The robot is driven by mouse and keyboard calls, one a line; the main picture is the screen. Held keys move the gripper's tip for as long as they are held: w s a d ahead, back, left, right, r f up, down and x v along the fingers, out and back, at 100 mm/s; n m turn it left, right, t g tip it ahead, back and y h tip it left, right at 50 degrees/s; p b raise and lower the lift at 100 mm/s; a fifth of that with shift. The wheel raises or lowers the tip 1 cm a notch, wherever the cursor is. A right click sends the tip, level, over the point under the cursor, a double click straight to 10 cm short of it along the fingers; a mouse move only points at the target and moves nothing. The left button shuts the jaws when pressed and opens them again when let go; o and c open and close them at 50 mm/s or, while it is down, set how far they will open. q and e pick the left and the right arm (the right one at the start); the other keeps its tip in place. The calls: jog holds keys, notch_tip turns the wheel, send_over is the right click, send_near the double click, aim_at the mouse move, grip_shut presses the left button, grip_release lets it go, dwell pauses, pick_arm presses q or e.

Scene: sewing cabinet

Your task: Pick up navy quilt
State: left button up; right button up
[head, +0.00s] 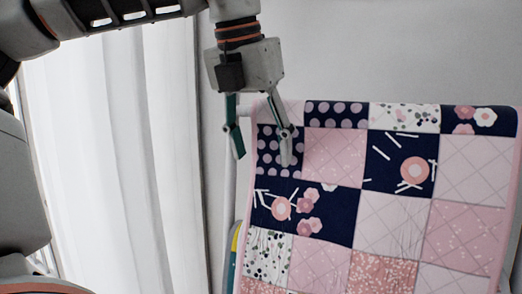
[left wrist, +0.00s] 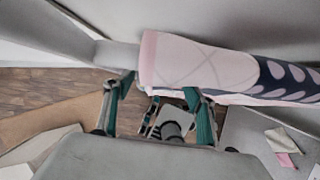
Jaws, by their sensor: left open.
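The patchwork quilt (head: 400,219), with navy, pink and white squares and a pink border, hangs with its fold along the top. Its rolled top edge also shows in the left wrist view (left wrist: 205,66). My left gripper (head: 261,153) is open at the quilt's upper left corner. In the head view one finger is left of the quilt's side edge and the other is in front of the quilt. In the left wrist view the gripper (left wrist: 160,92) has the quilt's end just beyond its fingertips. I cannot tell whether they touch.
A pale rail (left wrist: 124,54) runs out from the quilt's left end. White curtains (head: 135,150) hang at the left, and a plain wall (head: 390,50) stands behind. A wooden floor (left wrist: 50,90) lies below. Small cloth pieces (left wrist: 285,145) lie at the lower right of the wrist view.

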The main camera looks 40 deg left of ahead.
pick_arm(q)
jog(key=shift+c, duration=0.6)
grip_shut()
notch_tip(320, 180, up, 11)
jog(key=p, duration=0.9)
jog(key=shift+r+p, duration=0.2)
jog(key=shift+p, duration=0.2)
notch_tip(320, 180, up, 10)
jog(key=p, duration=0.1)
jog(key=shift+p, duration=0.35)
pick_arm(e)
notch_tip(320, 180, up, 12)
jog(key=w+d, duration=0.1)
jog(key=shift+w+f, duration=0.2)
